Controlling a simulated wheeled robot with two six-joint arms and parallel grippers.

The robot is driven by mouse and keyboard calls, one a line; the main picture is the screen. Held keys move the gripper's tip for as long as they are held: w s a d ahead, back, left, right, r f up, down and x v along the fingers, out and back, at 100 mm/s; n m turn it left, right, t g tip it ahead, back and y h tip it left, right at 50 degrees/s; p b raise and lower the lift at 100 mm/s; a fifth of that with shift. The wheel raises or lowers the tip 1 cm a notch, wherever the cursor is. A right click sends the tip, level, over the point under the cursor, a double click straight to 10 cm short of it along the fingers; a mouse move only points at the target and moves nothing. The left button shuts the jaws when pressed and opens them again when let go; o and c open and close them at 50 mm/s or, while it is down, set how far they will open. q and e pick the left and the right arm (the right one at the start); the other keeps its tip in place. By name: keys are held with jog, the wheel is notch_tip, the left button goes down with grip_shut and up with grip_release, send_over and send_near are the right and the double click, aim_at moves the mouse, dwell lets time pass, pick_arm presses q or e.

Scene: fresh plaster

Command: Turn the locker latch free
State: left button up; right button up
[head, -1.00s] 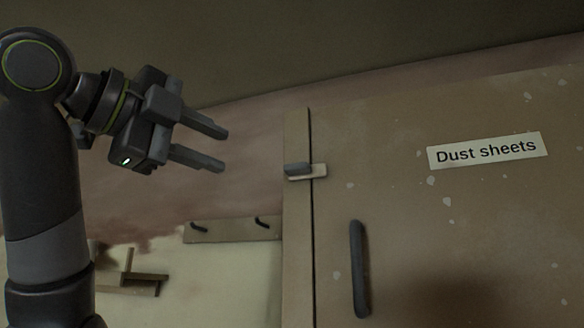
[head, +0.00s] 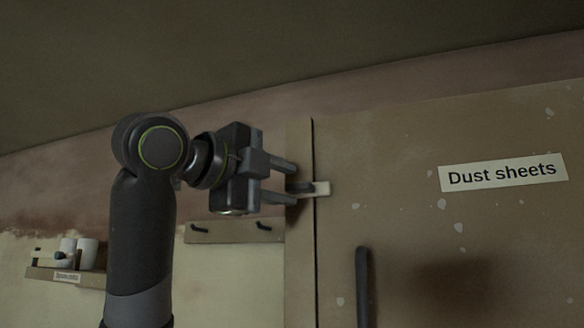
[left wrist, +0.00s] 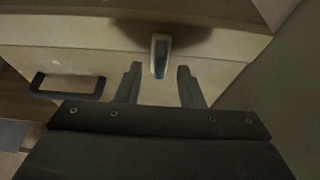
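The locker (head: 400,240) has a "Dust sheets" label (head: 503,173) on its door. Its latch (head: 300,187) is a dark tab lying roughly level on a pale plate (head: 322,188) across the door's left edge. My left gripper (head: 290,184) is open at the latch, one finger above and one below it in the head view. In the left wrist view the latch (left wrist: 160,55) shows between the two open fingers (left wrist: 159,88), with a gap on each side. I cannot tell whether a finger touches it. My right gripper is out of view.
A dark door handle (head: 363,288) stands upright below the latch; it also shows in the left wrist view (left wrist: 68,88). A hook rail (head: 235,231) is on the wall left of the locker. A shelf (head: 66,277) with white cups is further left.

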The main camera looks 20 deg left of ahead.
aim_at(307, 189)
pick_arm(q)
jog(key=shift+p+x, duration=0.4)
jog(key=shift+x, duration=1)
jog(key=shift+s, duration=0.1)
jog(key=shift+c, duration=0.3)
grip_shut()
